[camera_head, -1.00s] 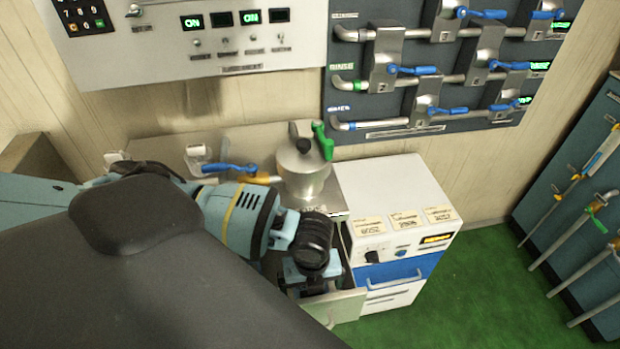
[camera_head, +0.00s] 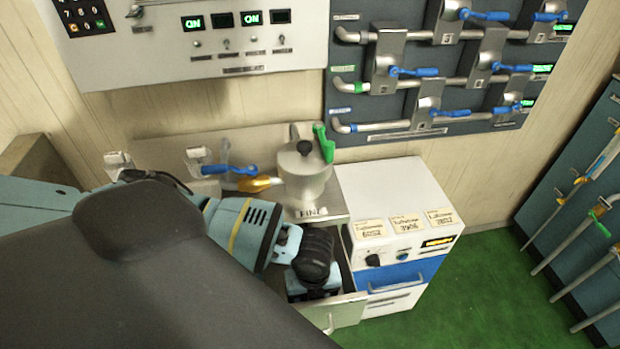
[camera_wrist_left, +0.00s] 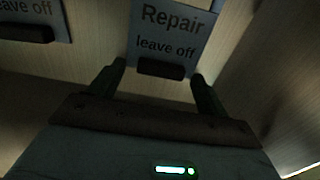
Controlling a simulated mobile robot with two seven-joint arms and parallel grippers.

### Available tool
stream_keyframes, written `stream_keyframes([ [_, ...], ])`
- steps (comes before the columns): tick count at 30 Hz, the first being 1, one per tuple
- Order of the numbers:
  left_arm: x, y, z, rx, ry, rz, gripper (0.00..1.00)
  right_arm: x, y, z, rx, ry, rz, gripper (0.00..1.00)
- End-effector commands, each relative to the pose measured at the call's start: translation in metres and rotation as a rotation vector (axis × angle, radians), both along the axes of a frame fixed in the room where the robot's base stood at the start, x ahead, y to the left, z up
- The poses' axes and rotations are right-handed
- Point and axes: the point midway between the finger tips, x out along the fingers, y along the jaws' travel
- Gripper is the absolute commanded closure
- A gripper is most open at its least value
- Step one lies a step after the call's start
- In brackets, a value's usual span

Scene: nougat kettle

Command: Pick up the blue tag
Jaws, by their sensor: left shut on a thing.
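My left gripper (camera_head: 315,285) reaches down into the open drawer (camera_head: 345,312) below the counter, and its fingertips are hidden in the head view. In the left wrist view the left gripper (camera_wrist_left: 158,72) has its fingers on either side of a black block at the lower edge of a tag (camera_wrist_left: 170,30), and it is shut on it. The tag reads "Repair leave off" and looks blue-grey in the dim light. A second tag (camera_wrist_left: 30,12) with a similar black block lies to the left, partly out of frame. My right gripper is not in view.
A metal kettle (camera_head: 303,180) with a green handle stands on the counter behind the gripper. A white cabinet (camera_head: 395,205) stands right of the drawer. Blue-levered valves (camera_head: 415,72) are on the wall panel. The green floor (camera_head: 470,290) at right is clear.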

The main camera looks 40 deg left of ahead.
Motion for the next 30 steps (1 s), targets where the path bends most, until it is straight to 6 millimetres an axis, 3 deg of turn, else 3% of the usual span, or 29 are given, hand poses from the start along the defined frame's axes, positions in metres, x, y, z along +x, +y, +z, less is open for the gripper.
stream_keyframes([
  [8,-0.002,0.002,0.003,0.0,0.0,0.001,0.44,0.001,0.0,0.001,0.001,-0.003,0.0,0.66],
  [14,-0.012,0.011,0.016,0.0,0.0,0.001,0.44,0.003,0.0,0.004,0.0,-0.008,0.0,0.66],
  [30,-0.072,0.062,0.057,0.001,0.0,0.001,0.44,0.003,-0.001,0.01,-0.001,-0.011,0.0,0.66],
])
